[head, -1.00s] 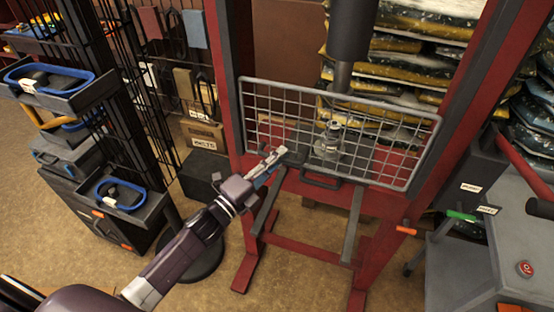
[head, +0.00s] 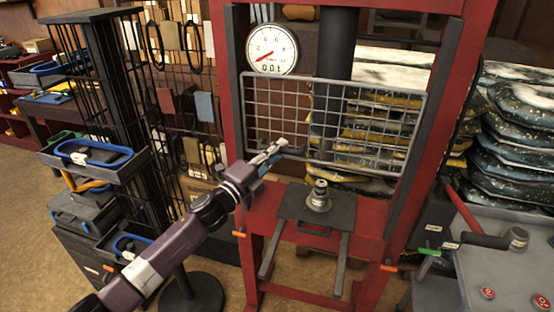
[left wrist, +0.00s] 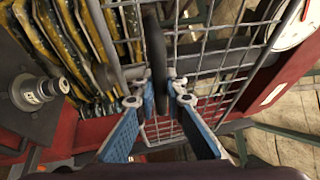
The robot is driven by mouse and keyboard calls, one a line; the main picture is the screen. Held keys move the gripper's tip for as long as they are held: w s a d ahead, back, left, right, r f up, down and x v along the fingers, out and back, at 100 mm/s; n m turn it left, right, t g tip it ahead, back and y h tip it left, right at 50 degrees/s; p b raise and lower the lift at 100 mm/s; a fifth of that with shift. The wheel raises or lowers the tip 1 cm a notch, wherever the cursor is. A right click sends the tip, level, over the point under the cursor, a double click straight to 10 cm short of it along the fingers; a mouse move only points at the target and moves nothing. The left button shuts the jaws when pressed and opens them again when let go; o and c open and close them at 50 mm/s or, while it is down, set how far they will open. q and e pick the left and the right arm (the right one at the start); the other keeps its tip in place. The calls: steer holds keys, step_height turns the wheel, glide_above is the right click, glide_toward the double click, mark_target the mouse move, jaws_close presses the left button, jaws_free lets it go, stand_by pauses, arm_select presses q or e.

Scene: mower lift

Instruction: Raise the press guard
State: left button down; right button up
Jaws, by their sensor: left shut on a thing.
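The press guard (head: 335,122), a grey wire-mesh panel, spans the red press frame (head: 228,110). Its lower edge is above the dark plate (head: 338,212) on the press bed, which carries a small metal part (head: 319,196). My left gripper (head: 279,146) is at the guard's lower left. In the left wrist view its blue fingers (left wrist: 160,92) are shut on the guard's dark handle (left wrist: 156,48), with the mesh (left wrist: 215,65) behind. My right gripper is not in view.
A round gauge (head: 272,49) hangs behind the guard's upper left. The dark press ram (head: 338,45) comes down behind the mesh. Stacked bags (head: 520,130) stand behind and right. A grey cabinet (head: 500,275) with red buttons is at front right. Racks of tools stand left.

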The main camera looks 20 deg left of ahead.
arm_select(q)
steer(key=shift+r, duration=0.5)
steer(key=c, duration=2)
jaws_free()
steer(key=shift+o, duration=0.2)
steer(key=shift+f, duration=0.1)
steer(key=shift+f, duration=0.1)
steer(key=v, duration=1.2)
